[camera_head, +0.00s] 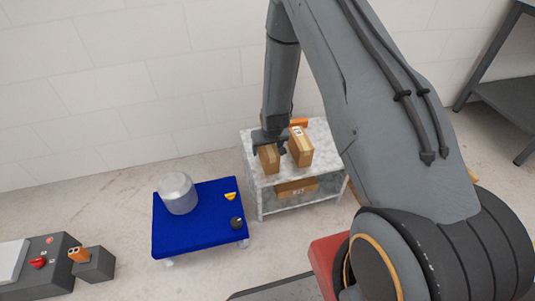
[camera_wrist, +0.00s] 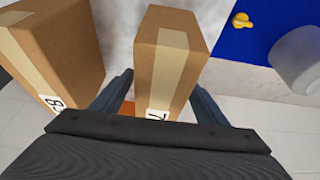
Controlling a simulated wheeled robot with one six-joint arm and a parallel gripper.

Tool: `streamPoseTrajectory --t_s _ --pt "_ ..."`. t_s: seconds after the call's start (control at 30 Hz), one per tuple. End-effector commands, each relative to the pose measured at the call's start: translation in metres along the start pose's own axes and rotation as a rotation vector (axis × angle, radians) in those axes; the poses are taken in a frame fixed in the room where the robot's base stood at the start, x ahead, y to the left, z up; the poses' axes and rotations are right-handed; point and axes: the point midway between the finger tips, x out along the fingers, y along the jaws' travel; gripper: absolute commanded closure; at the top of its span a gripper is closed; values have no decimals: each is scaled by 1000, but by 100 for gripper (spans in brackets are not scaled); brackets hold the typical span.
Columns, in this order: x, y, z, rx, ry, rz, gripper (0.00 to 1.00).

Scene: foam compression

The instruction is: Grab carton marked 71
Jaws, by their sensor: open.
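A small brown carton (camera_head: 269,159) with a tan tape strip stands on top of the grey shelf unit. In the wrist view this carton (camera_wrist: 168,62) lies between the two fingers; its white label shows a 7, and the rest is hidden by my gripper body. My gripper (camera_wrist: 160,98) is open, one finger on each side of the carton's near end. I cannot tell whether either finger touches it. In the head view my gripper (camera_head: 270,141) is at the carton's top.
A larger carton (camera_head: 301,147) stands close beside it; in the wrist view this carton (camera_wrist: 60,45) has a label with an 8. Another carton (camera_head: 297,188) sits on the lower shelf. A blue cart (camera_head: 205,232) with a metal cylinder (camera_head: 178,193) stands left.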

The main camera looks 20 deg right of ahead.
Motion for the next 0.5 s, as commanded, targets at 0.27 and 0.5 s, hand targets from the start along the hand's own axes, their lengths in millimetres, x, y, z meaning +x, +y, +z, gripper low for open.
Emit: streamPoseTrajectory --t_s 0.27,0.5 --pt "3 0 1 0 0 0 33" --pt "5 0 2 0 0 0 33"
